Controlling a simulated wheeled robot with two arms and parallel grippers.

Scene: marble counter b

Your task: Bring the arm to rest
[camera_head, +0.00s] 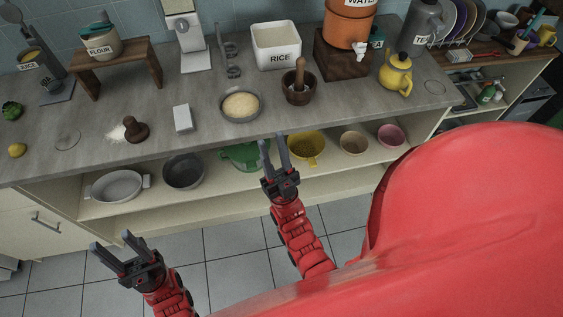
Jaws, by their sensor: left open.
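My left gripper (112,242) is at the lower left, in front of the shelf and over the tiled floor. Its two fingers stand apart with nothing between them. My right gripper (272,141) is in the middle, its fingertips by the counter's front edge, in front of the green colander (240,156) on the shelf and left of the yellow colander (306,149). Its fingers are apart with a clear gap and no object between them. Both red arms come up from the bottom of the view.
The grey counter (330,115) holds a bowl of dough (240,105), a mortar (299,86), a white block (182,118), a rice bin (276,46) and a yellow teapot (396,72). The shelf (215,203) below holds several bowls. The tiled floor (228,243) is clear.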

